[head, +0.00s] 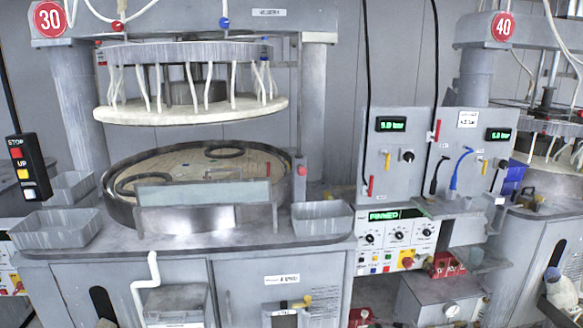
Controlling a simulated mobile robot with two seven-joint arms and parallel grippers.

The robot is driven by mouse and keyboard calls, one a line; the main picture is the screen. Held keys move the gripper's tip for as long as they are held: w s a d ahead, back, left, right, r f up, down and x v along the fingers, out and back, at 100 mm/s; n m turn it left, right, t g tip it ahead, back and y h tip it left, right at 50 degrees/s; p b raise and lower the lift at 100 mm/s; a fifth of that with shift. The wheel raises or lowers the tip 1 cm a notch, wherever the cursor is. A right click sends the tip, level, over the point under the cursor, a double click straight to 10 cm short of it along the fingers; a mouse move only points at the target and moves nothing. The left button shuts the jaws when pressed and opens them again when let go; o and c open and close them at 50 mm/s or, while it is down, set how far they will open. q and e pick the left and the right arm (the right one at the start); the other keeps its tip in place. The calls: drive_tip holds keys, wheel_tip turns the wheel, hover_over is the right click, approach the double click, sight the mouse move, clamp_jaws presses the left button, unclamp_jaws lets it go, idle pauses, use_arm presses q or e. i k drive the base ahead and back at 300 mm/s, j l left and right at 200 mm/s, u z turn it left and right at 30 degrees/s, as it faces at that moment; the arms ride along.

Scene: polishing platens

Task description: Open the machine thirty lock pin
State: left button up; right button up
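Machine thirty carries a red round sign "30" (48,19) at its upper left. Its upper platen (190,110) hangs raised above the lower ring (120,205). A green display (384,215) on the control panel appears to read "PINNED". I cannot tell for certain which part is the lock pin. A small red-topped fitting (301,168) stands at the right of the ring, by the right column. A red knob (117,26) and a blue knob (224,22) sit on the top beam.
A button box (28,168) hangs at the left. Grey trays (55,228) and (322,219) flank the ring on the deck. A gauge panel (392,155) with hanging black cables stands right of machine thirty. Machine forty, with its red sign (503,27), is at the right.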

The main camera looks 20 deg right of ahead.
sight(301, 170)
drive_tip(key=i+l+u, duration=0.2)
drive_tip(key=i+l, duration=0.2)
drive_tip(key=l, duration=0.25)
drive_tip(key=i+l+u, duration=0.1)
drive_tip(key=l, duration=0.3)
drive_tip(key=i+j, duration=0.05)
drive_tip(key=i, duration=0.05)
